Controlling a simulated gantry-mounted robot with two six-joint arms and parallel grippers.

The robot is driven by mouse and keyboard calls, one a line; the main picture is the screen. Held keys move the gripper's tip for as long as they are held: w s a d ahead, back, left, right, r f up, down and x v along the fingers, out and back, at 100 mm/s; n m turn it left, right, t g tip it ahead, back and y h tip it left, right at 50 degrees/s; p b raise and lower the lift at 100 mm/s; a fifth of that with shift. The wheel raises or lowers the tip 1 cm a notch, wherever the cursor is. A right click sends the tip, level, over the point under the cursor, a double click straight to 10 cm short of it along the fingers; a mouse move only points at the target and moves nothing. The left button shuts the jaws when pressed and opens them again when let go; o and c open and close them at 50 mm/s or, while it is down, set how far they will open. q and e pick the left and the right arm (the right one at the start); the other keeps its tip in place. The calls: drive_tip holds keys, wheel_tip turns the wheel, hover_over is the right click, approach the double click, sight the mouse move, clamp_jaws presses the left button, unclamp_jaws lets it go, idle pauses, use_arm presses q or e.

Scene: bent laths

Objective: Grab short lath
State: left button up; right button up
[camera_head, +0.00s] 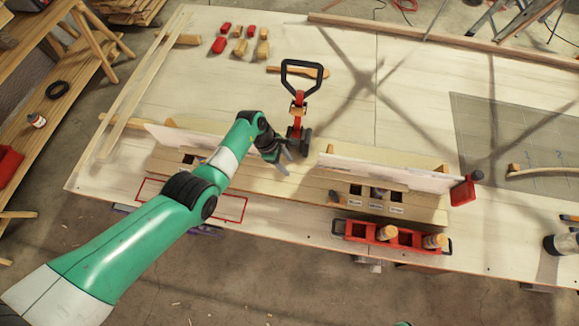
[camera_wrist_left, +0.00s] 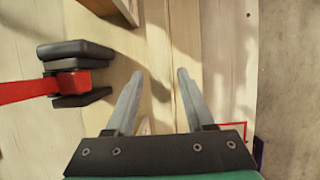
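My left gripper (camera_head: 284,168) is over the middle of the bench, between two long wooden racks. In the left wrist view its two grey fingers (camera_wrist_left: 160,76) are spread apart with nothing held between them. Pale wood strips run below the fingers; I cannot tell whether one is a lath. Long thin laths (camera_head: 146,78) lie along the bench's left side. A short curved wooden piece (camera_head: 285,70) lies behind the black-handled red tool. A bent strip (camera_head: 542,173) lies on the grid mat at right. Which one is the short lath is unclear. My right gripper is not seen.
The red tool with a black handle (camera_head: 298,105) stands just behind the left gripper, its black jaws (camera_wrist_left: 75,62) close by in the wrist view. The right rack (camera_head: 350,185) has slots. A red tray (camera_head: 385,236) with bottles sits at the front edge. Red and wooden blocks lie behind.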

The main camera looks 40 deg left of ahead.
use_arm(q)
clamp_jaws()
drive_tip(key=shift+r, duration=0.1)
